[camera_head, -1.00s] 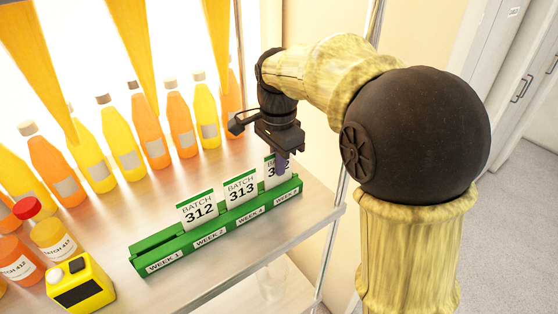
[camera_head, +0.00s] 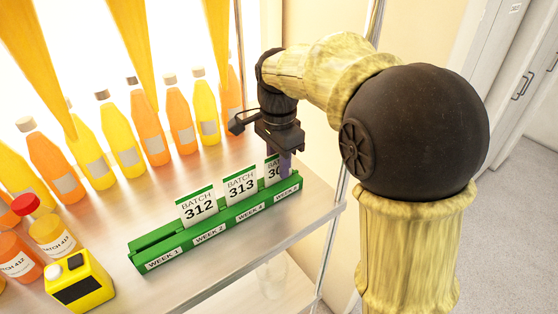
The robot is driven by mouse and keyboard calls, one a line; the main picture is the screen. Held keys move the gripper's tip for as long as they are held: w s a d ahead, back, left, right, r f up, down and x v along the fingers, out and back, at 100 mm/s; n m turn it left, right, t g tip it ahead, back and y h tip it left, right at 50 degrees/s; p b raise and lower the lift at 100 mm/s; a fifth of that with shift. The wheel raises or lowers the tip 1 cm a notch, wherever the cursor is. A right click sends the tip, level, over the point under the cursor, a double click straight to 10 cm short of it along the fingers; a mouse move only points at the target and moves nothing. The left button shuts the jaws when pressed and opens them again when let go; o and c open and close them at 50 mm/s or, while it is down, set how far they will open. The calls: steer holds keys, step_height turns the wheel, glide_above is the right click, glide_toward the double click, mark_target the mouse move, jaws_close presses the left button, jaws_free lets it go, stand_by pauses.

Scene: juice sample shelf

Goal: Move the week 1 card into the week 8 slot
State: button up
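The green card rack (camera_head: 160,243) stands on the shelf, with labels WEEK 1, WEEK 2, WEEK 4 and WEEK 8 from left to right. The week 1 slot holds no card. Card 312 (camera_head: 198,207) stands above WEEK 2 and card 313 (camera_head: 240,186) above WEEK 4. A third card (camera_head: 271,170), its number starting with 30, is upright at the WEEK 8 end; its right part is hidden. My gripper (camera_head: 284,166) points down there, a finger in front of this card. Whether it grips the card cannot be told. The card's lower edge appears to be in the slot.
Several orange and yellow juice bottles (camera_head: 124,150) line the back of the shelf. A red-capped bottle (camera_head: 50,238) and a yellow box-shaped device (camera_head: 82,284) stand at the front left. A metal post (camera_head: 343,190) rises just right of the rack.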

steer(key=shift+r, duration=0.1)
step_height(320, 180, up, 12)
steer(key=shift+f, duration=0.1)
stand_by(0.4)
